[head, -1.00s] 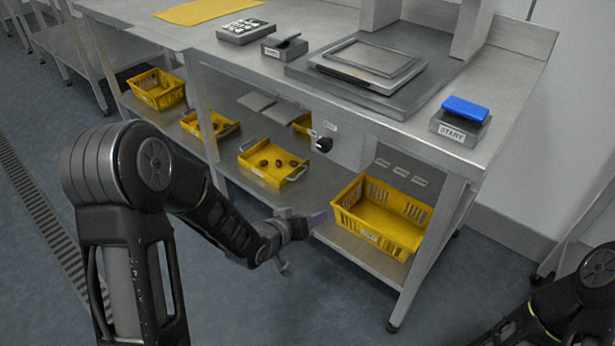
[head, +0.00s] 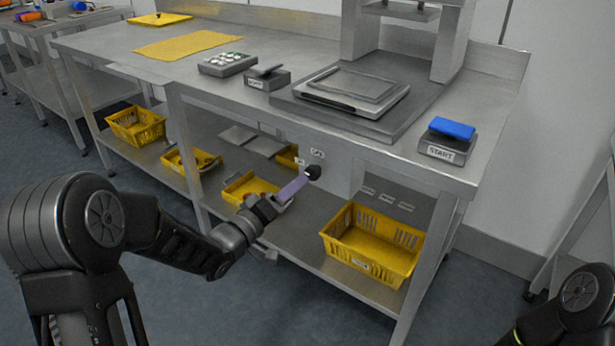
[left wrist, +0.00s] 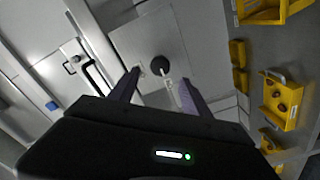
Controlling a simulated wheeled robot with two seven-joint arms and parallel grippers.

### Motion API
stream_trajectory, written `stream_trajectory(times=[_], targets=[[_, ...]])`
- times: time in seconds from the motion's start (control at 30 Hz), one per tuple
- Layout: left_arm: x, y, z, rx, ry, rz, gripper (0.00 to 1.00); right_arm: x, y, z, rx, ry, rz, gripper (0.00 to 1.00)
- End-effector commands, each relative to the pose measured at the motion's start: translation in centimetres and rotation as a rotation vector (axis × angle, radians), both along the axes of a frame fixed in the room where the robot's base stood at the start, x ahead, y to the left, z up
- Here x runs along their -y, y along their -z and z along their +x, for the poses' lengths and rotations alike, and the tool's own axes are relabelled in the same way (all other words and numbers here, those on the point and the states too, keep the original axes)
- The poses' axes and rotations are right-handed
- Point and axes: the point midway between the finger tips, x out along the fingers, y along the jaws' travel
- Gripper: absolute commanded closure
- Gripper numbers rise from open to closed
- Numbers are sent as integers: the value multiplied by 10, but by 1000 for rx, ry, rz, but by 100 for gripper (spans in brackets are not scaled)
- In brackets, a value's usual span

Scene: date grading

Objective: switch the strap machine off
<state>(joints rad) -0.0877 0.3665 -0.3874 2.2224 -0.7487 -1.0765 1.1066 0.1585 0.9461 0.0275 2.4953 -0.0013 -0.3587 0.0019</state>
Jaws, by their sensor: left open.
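The strap machine (head: 372,115) stands on the steel table, with a flat platform under a grey arch. A black round knob (head: 314,172) sits on a grey panel below the table's front edge, with small labels beside it, one seeming to read OFF. My left gripper (head: 294,186), with purple fingers, is just in front of the knob. In the left wrist view the knob (left wrist: 158,64) shows beyond and between the open fingers (left wrist: 158,90); nothing is held. Contact cannot be told. My right arm shows at the lower right, its gripper out of view.
A blue START button (head: 452,129) stands at the table's right end. A keypad (head: 227,63) and a small labelled box (head: 267,78) are left of the machine. Yellow crates, including a large one (head: 326,240), sit on the lower shelf under the panel. Floor in front is clear.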

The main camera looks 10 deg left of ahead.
Motion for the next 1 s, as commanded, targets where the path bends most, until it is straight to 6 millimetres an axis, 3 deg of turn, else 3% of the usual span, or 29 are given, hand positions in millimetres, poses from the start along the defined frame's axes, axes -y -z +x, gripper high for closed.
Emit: stream_trajectory(times=[0.4,0.77,1.0], targets=[[23,1,55,1,1,3,44,0,7,0,1,1,0,64],[25,0,61,0,-1,1,44,1,7,0,0,1,-1,64],[25,0,61,0,-1,1,62,0,7,0,0,1,-1,64]])
